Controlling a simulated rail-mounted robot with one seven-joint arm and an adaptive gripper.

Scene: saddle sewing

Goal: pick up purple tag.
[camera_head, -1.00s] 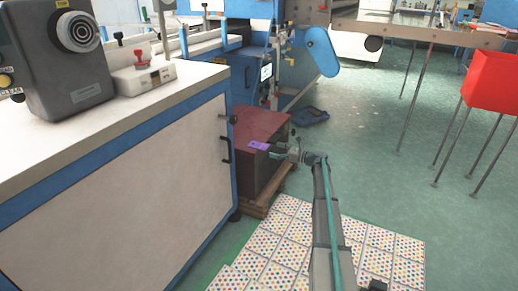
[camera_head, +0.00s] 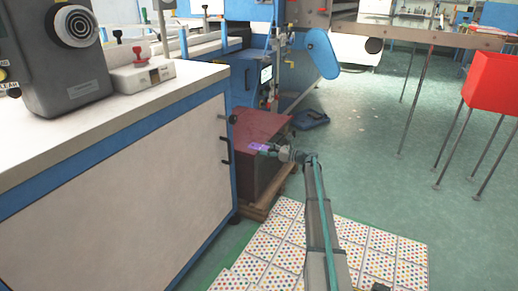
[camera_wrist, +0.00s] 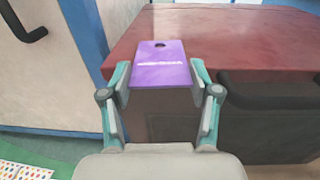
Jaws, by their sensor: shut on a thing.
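The purple tag (camera_wrist: 160,65) is a flat card with a dark hole near its far end and a pale line of print across it. In the wrist view it lies between the two fingertips of my gripper (camera_wrist: 160,82), which is shut on its side edges. In the head view the tag (camera_head: 259,147) shows small at the top right of the dark red stack, with my gripper (camera_head: 266,151) at its right end. I cannot tell whether the tag still touches the red top.
The dark red stack (camera_wrist: 240,38) stands on a wooden pallet (camera_head: 256,211). The white and blue machine cabinet (camera_head: 130,180) is close on the left, with a black handle (camera_wrist: 35,34). Dotted sheets (camera_head: 285,240) cover the floor in front.

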